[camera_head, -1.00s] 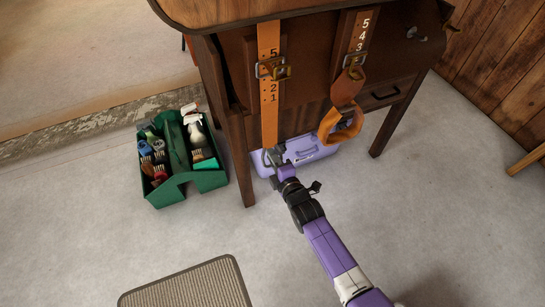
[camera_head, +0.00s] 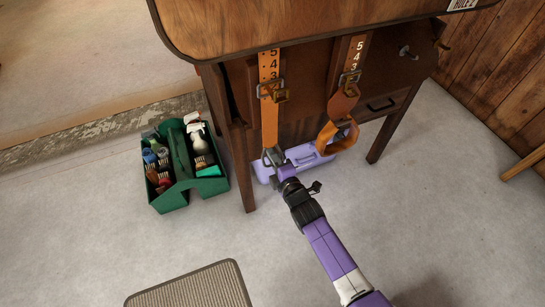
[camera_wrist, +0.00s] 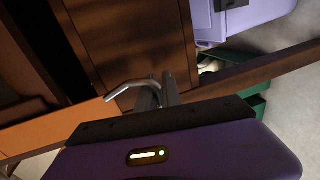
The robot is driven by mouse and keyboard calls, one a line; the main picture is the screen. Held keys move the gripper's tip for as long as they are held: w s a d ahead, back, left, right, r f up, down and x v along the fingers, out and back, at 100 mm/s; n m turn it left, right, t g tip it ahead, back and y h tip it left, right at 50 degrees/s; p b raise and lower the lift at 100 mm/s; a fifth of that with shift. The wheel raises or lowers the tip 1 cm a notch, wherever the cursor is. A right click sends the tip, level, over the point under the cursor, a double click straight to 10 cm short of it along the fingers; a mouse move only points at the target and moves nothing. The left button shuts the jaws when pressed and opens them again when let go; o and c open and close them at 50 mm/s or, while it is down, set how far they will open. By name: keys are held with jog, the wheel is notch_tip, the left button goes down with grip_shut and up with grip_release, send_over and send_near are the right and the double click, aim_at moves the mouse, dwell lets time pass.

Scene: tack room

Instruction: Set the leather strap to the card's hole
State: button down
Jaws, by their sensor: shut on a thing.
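The orange leather strap (camera_head: 270,122) hangs down the cabinet's front at left, with holes and dark numbers. It runs through a brass-coloured buckle (camera_head: 272,91). A 4 and a 3 show above the buckle; plain strap shows below. My gripper (camera_head: 279,163) is shut at the strap's lower end, by a grey metal hook, which also shows in the wrist view (camera_wrist: 132,86). The fingers hide the exact grip. The card (camera_head: 462,4) lies on the cabinet top at the upper right, mostly cut off, its number unreadable.
A second strap (camera_head: 338,134) with its own buckle (camera_head: 349,77) hangs at right, looped at the bottom. A lilac case (camera_head: 312,157) lies under the cabinet (camera_head: 300,30). A green caddy (camera_head: 178,198) of brushes stands left of the leg. The floor in front is mostly clear.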

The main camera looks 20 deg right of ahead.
jog(key=c, duration=1.8)
grip_release()
jog(key=p+v, duration=0.4)
jog(key=v, duration=0.3)
jog(key=shift+s+p, duration=0.4)
jog(key=shift+s, duration=0.05)
